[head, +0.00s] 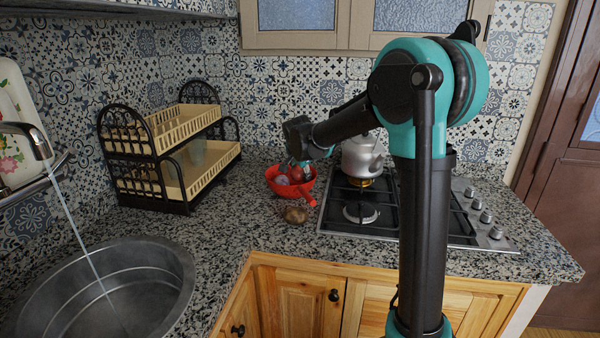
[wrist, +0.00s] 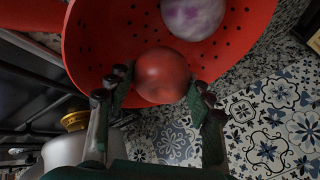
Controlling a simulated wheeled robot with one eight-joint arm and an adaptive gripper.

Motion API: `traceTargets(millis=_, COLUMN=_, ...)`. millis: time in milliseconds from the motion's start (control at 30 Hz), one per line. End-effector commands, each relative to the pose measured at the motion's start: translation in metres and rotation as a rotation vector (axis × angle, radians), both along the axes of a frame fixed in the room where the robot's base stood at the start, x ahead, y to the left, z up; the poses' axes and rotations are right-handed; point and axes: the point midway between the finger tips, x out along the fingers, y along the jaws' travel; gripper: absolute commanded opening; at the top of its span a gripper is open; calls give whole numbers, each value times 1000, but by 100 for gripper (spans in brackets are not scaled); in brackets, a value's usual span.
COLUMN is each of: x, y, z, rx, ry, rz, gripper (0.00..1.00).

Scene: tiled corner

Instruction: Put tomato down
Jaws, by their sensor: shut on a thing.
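A red tomato (wrist: 162,75) sits between the fingers of my gripper (wrist: 158,92), which is shut on it. The red colander (wrist: 95,48), with small holes, is right behind the tomato in the wrist view. A purple and white onion (wrist: 193,14) lies in the colander. In the head view the colander (head: 279,191) stands on the counter left of the stove, and my gripper reaches down at it. The tomato (head: 297,174) shows there at the colander's opening. I cannot tell whether the tomato touches the colander's bottom.
A brown potato (head: 295,215) lies on the counter in front of the colander. A metal kettle (head: 362,156) stands on the gas stove (head: 336,212) to the right. A two-tier dish rack (head: 160,187) is at left, and a sink (head: 110,285) with running water is at front left.

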Motion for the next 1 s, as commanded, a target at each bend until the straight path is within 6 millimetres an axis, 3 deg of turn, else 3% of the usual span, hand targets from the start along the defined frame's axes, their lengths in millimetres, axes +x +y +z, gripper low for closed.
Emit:
traceTargets(millis=733, x=0, y=0, z=-11, rx=0, ry=0, rz=0, gripper=20)
traceTargets(millis=767, x=0, y=0, z=-12, rx=0, ry=0, rz=0, gripper=55)
traceTargets(millis=800, x=0, y=0, z=-12, rx=0, ry=0, rz=0, gripper=60)
traceTargets(millis=1000, x=0, y=0, z=-11, rx=0, ry=0, rz=0, gripper=60)
